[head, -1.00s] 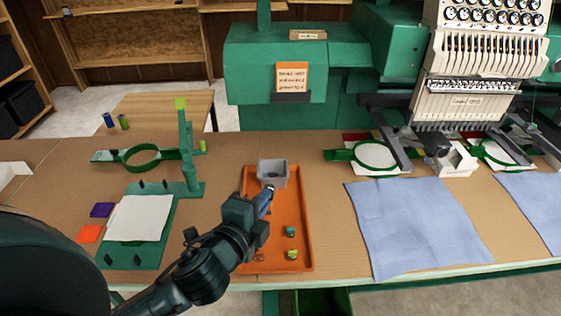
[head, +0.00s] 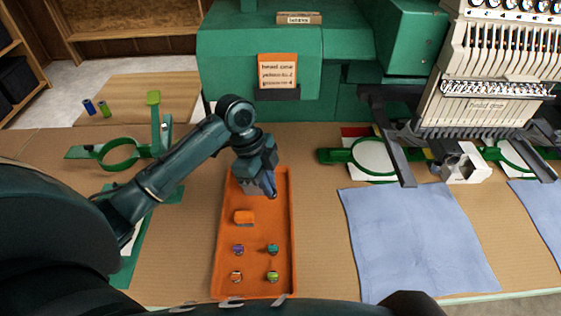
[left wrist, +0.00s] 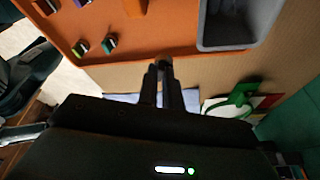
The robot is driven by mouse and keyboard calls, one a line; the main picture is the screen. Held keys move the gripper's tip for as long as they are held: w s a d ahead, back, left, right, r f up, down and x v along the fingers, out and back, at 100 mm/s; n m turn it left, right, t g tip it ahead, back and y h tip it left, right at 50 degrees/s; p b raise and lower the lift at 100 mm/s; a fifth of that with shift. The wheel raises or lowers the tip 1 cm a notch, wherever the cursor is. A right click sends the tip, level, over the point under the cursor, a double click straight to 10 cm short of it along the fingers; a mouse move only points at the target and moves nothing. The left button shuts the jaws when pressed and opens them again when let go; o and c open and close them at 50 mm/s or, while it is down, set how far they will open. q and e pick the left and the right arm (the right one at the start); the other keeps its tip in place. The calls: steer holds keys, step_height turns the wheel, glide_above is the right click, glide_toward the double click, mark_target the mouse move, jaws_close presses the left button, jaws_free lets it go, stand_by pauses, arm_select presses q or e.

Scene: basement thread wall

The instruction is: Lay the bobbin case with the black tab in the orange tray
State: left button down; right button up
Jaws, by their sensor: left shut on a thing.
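The orange tray (head: 284,220) lies on the table in the middle of the head view. My left gripper (head: 270,192) is over its far part, fingers pointing down. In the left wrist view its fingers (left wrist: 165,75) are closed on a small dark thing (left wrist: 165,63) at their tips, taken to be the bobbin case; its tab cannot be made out. In the tray's near part stand small bobbin cases with purple (head: 237,249), teal (head: 273,248), orange (head: 237,276) and yellow-green (head: 272,277) tops. My right gripper is not in view.
A grey bin (left wrist: 235,25) shows at the tray's end in the left wrist view; my gripper hides it in the head view. An orange block (head: 244,217) lies in the tray. A blue cloth (head: 415,240) lies right, green hoops (head: 118,153) left. The green machine (head: 240,60) stands behind.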

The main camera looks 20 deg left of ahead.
arm_select(q)
steer(key=shift+w, duration=0.25)
steer(key=shift+f, duration=0.15)
steer(key=f, duration=0.4)
steer(key=shift+s+f, duration=0.15)
steer(key=shift+s, duration=0.05)
steer(key=shift+f, duration=1.05)
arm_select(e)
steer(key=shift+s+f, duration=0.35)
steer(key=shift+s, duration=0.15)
arm_select(q)
steer(key=shift+f, duration=0.5)
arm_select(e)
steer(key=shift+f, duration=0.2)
arm_select(q)
steer(key=c, duration=1.5)
jaws_free()
